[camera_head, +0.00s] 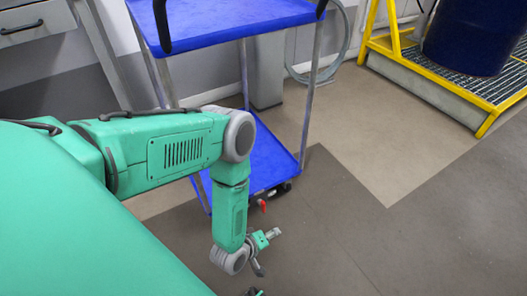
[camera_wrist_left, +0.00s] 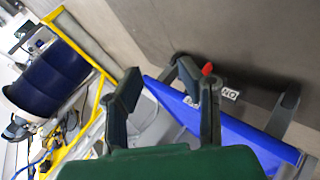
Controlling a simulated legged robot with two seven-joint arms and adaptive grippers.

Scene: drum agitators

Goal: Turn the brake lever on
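The brake lever (camera_head: 263,206) is a small red piece low at the near corner of the blue cart (camera_head: 225,30), by the wheels. In the left wrist view the red lever (camera_wrist_left: 207,69) shows just beyond the right finger, which hides part of it. A white label (camera_wrist_left: 229,93) reading ON, upside down, is beside it. My left gripper (camera_head: 268,253) is open and empty, below and close to the lever in the head view. Its two spread fingers also show in the left wrist view (camera_wrist_left: 158,80). I see no contact with the lever.
The cart's blue lower shelf (camera_head: 268,160) and metal legs stand beside my left forearm. A yellow-framed grating platform (camera_head: 485,80) with a dark blue drum (camera_head: 468,35) is at the upper right. A grey drawer unit (camera_head: 30,35) is upper left. Floor on the right is clear.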

